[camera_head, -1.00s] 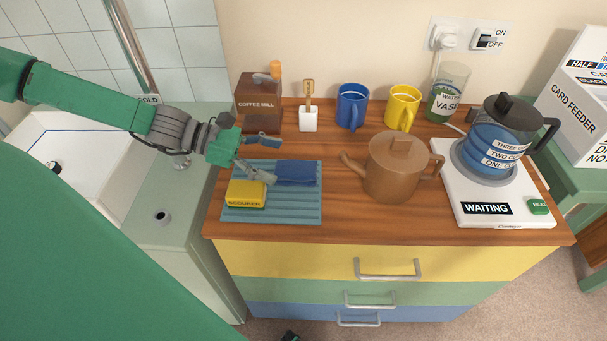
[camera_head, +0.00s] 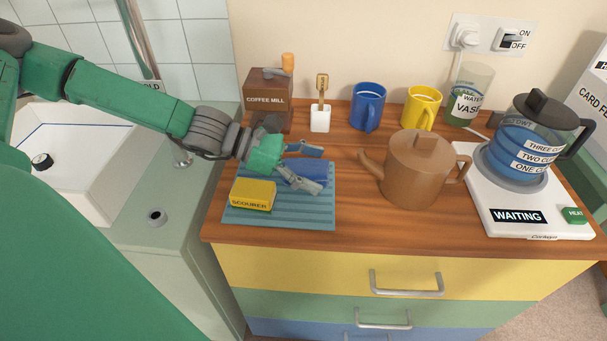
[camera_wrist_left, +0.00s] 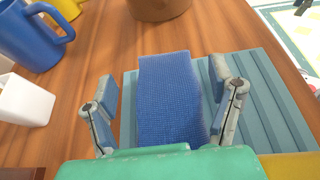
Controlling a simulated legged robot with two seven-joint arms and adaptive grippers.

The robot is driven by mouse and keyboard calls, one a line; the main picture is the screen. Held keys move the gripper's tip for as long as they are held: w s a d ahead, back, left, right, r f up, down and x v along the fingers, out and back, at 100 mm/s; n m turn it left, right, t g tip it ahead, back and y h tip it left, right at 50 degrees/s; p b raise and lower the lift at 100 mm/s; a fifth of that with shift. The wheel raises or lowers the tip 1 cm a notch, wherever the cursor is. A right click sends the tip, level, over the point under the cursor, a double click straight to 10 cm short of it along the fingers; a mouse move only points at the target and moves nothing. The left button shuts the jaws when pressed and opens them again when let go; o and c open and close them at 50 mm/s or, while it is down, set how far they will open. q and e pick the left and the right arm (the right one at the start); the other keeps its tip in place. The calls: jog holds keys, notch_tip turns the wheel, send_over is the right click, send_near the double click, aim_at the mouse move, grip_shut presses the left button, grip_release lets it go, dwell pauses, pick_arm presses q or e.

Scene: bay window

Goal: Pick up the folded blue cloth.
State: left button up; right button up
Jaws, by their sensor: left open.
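The folded blue cloth (camera_head: 318,172) lies on the ribbed teal mat (camera_head: 290,217) on the wooden counter, partly hidden by my left gripper in the head view. In the left wrist view the cloth (camera_wrist_left: 170,98) lies between the two open fingers, its near end hidden by the green gripper body. My left gripper (camera_head: 311,168) is open and empty, reaching over the cloth from the left. In the wrist view the left gripper's (camera_wrist_left: 163,95) fingers stand on either side of the cloth. I cannot tell whether they touch it. My right gripper is not in view.
A yellow scourer (camera_head: 252,195) sits on the mat's left part. A brown teapot (camera_head: 416,172) stands right of the mat. Behind are a coffee mill (camera_head: 266,98), a white holder (camera_head: 320,119), a blue mug (camera_head: 367,106) and a yellow mug (camera_head: 421,107).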

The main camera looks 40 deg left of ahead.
pick_arm(q)
jog(key=shift+d+r, duration=0.1)
jog(key=shift+d, duration=0.6)
jog(key=c, duration=1.2)
jog(key=shift+o, duration=0.2)
jog(key=shift+a, duration=0.15)
